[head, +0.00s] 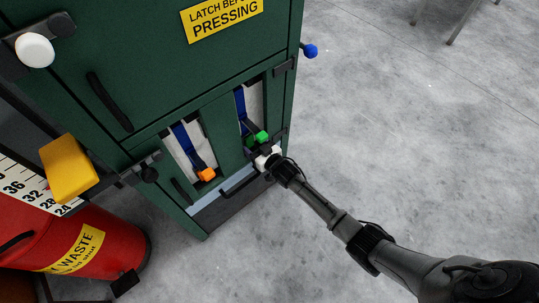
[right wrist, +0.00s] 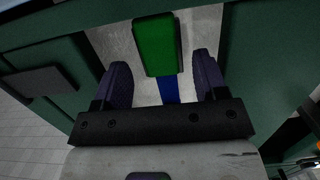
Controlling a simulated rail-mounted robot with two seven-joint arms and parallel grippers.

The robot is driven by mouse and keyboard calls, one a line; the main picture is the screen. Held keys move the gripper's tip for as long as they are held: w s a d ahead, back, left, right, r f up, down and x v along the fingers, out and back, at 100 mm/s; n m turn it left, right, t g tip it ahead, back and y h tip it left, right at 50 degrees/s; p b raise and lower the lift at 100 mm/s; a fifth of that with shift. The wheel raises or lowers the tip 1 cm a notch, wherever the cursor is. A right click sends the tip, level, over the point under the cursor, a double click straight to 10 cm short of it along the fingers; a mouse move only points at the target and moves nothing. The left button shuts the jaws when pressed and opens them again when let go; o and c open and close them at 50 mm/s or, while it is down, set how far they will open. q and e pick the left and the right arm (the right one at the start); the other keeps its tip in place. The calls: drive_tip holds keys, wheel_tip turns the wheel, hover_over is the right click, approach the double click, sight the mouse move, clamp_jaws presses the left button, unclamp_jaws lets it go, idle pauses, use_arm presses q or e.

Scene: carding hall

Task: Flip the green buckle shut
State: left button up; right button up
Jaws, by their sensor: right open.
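The green buckle (head: 262,137) is a small green block at the lower end of a blue strap (head: 241,106), in the right-hand slot of a dark green cabinet. My right gripper (head: 263,152) is at this buckle, just below it in the head view. In the right wrist view the green buckle (right wrist: 157,45) shows between and slightly beyond the two open fingers of my right gripper (right wrist: 160,80), with a gap on each side. The blue strap (right wrist: 170,90) runs behind it. My left gripper is not in view.
An orange buckle (head: 205,174) on a second blue strap hangs in the left slot of the green cabinet (head: 150,60). A blue knob (head: 310,51) sticks out at the right edge.

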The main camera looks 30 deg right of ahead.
drive_tip(key=s+d+r+p, duration=0.1)
drive_tip(key=s+p, duration=0.4)
drive_tip(key=s, duration=0.6)
drive_tip(key=shift+d+r, duration=0.3)
drive_tip(key=shift+d, duration=0.05)
